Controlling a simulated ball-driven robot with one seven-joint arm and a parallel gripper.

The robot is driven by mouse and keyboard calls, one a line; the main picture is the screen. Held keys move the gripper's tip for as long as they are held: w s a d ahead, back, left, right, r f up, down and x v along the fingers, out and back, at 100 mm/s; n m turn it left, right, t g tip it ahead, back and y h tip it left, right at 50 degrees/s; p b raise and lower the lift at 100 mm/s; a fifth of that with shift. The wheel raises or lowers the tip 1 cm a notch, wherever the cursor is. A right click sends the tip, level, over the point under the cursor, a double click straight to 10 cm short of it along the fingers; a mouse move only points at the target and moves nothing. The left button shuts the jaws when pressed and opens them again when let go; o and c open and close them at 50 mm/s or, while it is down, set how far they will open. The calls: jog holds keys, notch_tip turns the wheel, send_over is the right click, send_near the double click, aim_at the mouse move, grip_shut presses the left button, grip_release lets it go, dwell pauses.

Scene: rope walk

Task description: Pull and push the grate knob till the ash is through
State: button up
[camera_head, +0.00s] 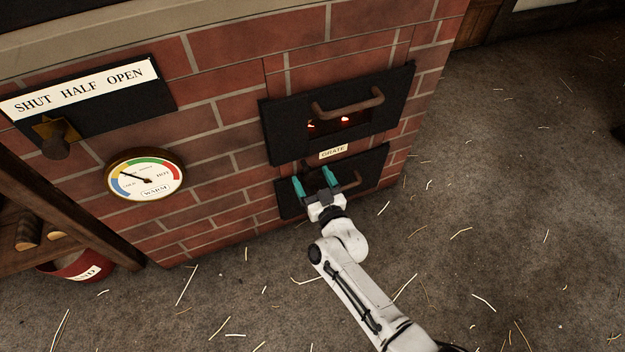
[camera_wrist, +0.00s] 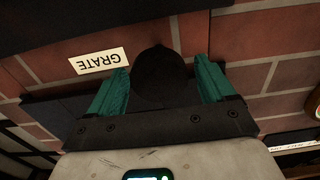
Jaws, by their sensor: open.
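The dark round grate knob (camera_wrist: 163,82) shows in the wrist view between the two teal fingers of my gripper (camera_wrist: 162,68). The fingers stand on either side of it with small gaps, and I see no grip on it. In the head view my gripper (camera_head: 313,176) is open in front of the brick stove, just below the GRATE label (camera_head: 333,152). The knob is hard to make out there against the dark lower door. The label also shows upside down in the wrist view (camera_wrist: 99,61). No ash can be made out.
The upper black door (camera_head: 385,115) has a bar handle and a slot with an orange glow. The lower black door (camera_head: 374,163) is partly behind my gripper. A dial (camera_head: 145,174) and a SHUT HALF OPEN plate (camera_head: 88,88) are at left. Straw litters the open floor (camera_head: 510,200).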

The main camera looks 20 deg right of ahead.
jog(key=shift+w, duration=0.25)
jog(key=c, duration=1.4)
jog(key=shift+s+p, duration=0.6)
jog(key=shift+s, duration=2.6)
jog(key=shift+c, duration=0.2)
jog(key=o, duration=1.4)
jog(key=shift+o, duration=0.2)
